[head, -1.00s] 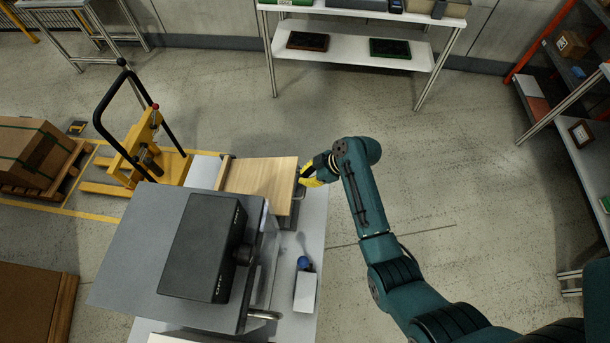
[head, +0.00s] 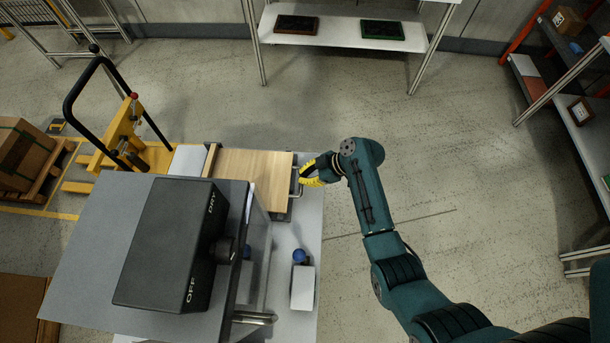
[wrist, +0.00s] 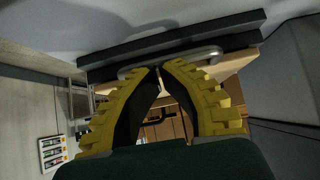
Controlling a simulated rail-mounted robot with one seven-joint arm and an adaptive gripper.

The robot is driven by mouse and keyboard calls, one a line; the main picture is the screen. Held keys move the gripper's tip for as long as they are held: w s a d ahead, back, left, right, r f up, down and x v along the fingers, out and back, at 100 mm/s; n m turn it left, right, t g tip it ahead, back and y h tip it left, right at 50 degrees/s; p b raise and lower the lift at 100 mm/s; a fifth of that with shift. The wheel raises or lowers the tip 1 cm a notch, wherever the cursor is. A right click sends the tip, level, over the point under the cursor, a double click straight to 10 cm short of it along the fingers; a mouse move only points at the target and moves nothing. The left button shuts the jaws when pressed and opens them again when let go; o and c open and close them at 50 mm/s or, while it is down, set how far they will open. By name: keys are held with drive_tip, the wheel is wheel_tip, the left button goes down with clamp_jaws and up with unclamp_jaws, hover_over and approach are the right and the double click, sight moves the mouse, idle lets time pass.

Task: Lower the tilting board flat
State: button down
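The tilting board (head: 250,175) is a pale wooden panel on the grey table, with a metal bar handle (head: 294,184) on its right edge. In the head view it looks flat or nearly flat; a small remaining tilt cannot be told. My gripper (head: 303,171) is at the handle, to the right of the board. In the wrist view the yellow ribbed fingers (wrist: 163,68) curve in until their tips almost meet, right at the handle bar (wrist: 195,54). No clear grip around the bar shows. The board's near left corner is hidden behind the black box.
A black box (head: 165,245) marked DRY and OFF stands on a grey panel left of my arm. A white block (head: 302,288) and a blue ball-shaped knob (head: 299,256) are near the table's right edge. A yellow lift truck (head: 120,140) stands behind left. The floor right is open.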

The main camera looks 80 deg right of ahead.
drive_tip(key=p+v, duration=0.3)
drive_tip(key=v, duration=1)
drive_tip(key=shift+w+r, duration=0.2)
drive_tip(key=shift+r, duration=0.05)
drive_tip(key=shift+a, duration=0.1)
